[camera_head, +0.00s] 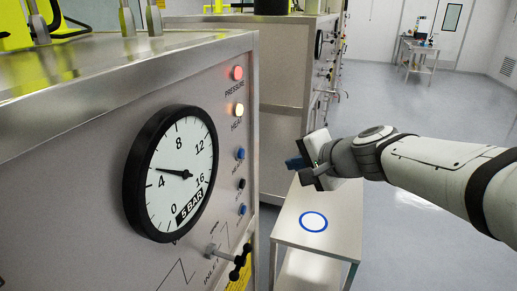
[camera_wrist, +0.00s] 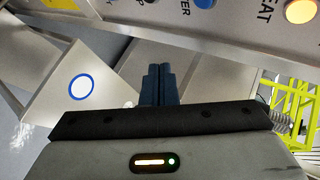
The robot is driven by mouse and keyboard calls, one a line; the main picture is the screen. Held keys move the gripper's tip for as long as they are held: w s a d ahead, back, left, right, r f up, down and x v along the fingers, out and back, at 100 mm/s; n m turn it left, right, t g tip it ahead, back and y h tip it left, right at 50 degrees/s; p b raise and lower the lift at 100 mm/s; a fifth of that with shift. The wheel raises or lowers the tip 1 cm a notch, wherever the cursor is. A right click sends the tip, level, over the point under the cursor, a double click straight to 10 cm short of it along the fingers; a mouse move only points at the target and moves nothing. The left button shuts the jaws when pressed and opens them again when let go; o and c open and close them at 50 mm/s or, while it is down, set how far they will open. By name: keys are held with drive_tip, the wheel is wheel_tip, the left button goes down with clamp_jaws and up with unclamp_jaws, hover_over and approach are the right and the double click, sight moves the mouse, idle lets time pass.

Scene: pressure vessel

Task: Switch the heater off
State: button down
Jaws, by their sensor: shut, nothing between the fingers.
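The vessel's steel control panel (camera_head: 95,185) fills the left of the head view. Its HEAT lamp (camera_head: 238,110) glows warm yellow, and it also shows in the wrist view (camera_wrist: 300,11). Below it is a blue button (camera_head: 240,153) with a label too small to read in the head view. In the wrist view a blue button (camera_wrist: 203,3) has a label ending in "TER". My gripper (camera_head: 294,163) is right of the panel, apart from the buttons, above a small table. Its blue fingers (camera_wrist: 157,83) are together with nothing between them.
A red PRESSURE lamp (camera_head: 237,73) is lit above. A dark button (camera_head: 241,184) and another blue button (camera_head: 242,209) sit lower. The gauge (camera_head: 172,172) and black inlet handle (camera_head: 240,263) stick out. A small table (camera_head: 337,222) stands below my gripper. Floor at right is open.

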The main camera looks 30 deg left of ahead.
sight(242, 154)
drive_tip(key=s+a+p, duration=0.1)
drive_tip(key=a+p, duration=0.1)
drive_tip(key=a, duration=0.6)
drive_tip(key=shift+a+p, duration=0.3)
drive_tip(key=shift+a, duration=0.05)
drive_tip(key=shift+a, duration=0.1)
idle(1.7)
drive_tip(key=shift+a, duration=0.3)
drive_tip(key=shift+s+a, duration=0.1)
drive_tip(key=shift+a, duration=0.35)
idle(0.6)
drive_tip(key=shift+d, duration=0.1)
drive_tip(key=shift+d+b, duration=0.45)
drive_tip(key=shift+d, duration=0.3)
